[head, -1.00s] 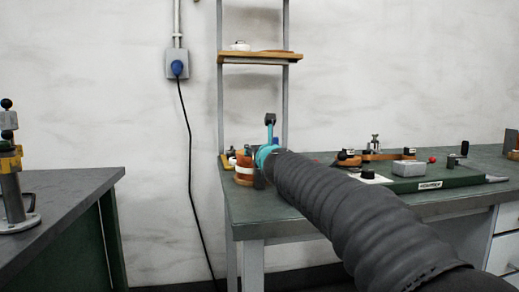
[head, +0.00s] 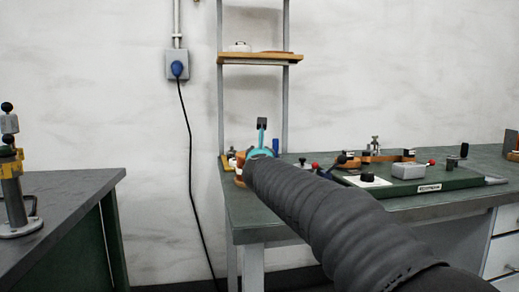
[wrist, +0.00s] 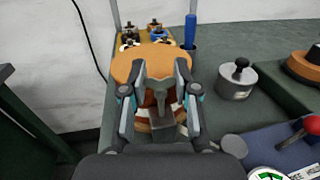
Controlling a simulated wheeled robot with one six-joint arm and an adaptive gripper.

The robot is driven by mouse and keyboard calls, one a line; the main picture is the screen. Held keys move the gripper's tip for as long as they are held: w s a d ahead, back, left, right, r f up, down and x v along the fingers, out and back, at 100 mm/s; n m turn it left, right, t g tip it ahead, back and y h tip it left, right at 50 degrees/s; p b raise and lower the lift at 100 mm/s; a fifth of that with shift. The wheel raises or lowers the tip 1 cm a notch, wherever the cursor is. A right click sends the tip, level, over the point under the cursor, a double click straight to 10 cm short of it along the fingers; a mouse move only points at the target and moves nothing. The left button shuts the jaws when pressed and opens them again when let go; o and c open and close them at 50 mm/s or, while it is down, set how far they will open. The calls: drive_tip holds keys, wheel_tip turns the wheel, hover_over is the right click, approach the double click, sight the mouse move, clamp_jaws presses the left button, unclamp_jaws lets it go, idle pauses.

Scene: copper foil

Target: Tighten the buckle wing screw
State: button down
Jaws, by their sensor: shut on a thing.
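An orange-brown drum (wrist: 138,62) with a flat round top and a pale band lower down stands on the green bench in the wrist view. In the head view only bits of the drum (head: 240,181) show behind my arm. A small grey metal piece (wrist: 163,96), seemingly the buckle wing screw, is in front of the drum. My gripper (wrist: 161,76), also in the head view (head: 262,152), has its two fingers closed in on the grey piece, one on each side. The exact contact and the buckle are partly hidden by the fingers.
A blue handle (wrist: 190,32) stands behind right of the drum. Several small knobbed parts (wrist: 155,30) lie behind. A green board with fittings (head: 430,187) is farther right. A shelf (head: 260,58) rises behind.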

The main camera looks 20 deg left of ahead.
drive_tip(key=m+h+p, duration=0.1)
drive_tip(key=m+h, duration=0.1)
drive_tip(key=h, duration=0.1)
drive_tip(key=m+h+p, duration=0.1)
drive_tip(key=h, duration=0.1)
drive_tip(key=m+t+h+p, duration=0.1)
drive_tip(key=m+h, duration=0.1)
drive_tip(key=h, duration=0.1)
drive_tip(key=shift+a+m+h, duration=0.2)
drive_tip(key=shift+m+h, duration=0.1)
drive_tip(key=shift+m+g+h+p, duration=0.4)
drive_tip(key=shift+m+h, duration=0.9)
drive_tip(key=shift+h, duration=0.7)
drive_tip(key=shift+d+h, duration=0.1)
drive_tip(key=shift+h, duration=0.2)
drive_tip(key=shift+m+g+h, duration=0.8)
drive_tip(key=shift+m+h, duration=0.3)
drive_tip(key=shift+h, duration=0.1)
drive_tip(key=c, duration=0.8)
unclamp_jaws()
drive_tip(key=shift+d, duration=0.1)
drive_tip(key=shift+c, duration=0.2)
drive_tip(key=v, duration=1.2)
